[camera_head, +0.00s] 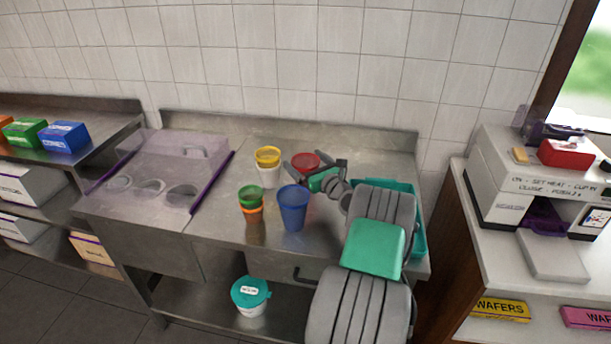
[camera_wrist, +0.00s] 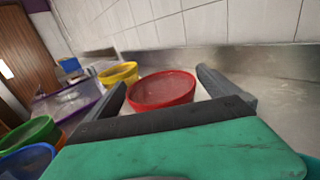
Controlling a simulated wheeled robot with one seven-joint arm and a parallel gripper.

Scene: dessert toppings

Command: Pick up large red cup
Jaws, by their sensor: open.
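The large red cup (camera_head: 306,159) stands on the steel counter near the back wall, partly hidden behind my gripper in the head view. In the wrist view the red cup (camera_wrist: 162,90) lies just ahead, between my two fingers. My gripper (camera_head: 312,165) is open, with one finger on each side of the cup. In the wrist view my gripper (camera_wrist: 165,84) shows both dark fingers apart, and I cannot tell whether either touches the cup. The lower part of the cup is hidden by my gripper's body.
A yellow cup (camera_head: 268,156) stands left of the red one. A blue cup (camera_head: 293,208) and a green cup (camera_head: 250,197) stand nearer the front. A teal tray (camera_head: 419,225) lies right, partly behind my arm. A clear-lidded topping unit (camera_head: 160,165) stands left.

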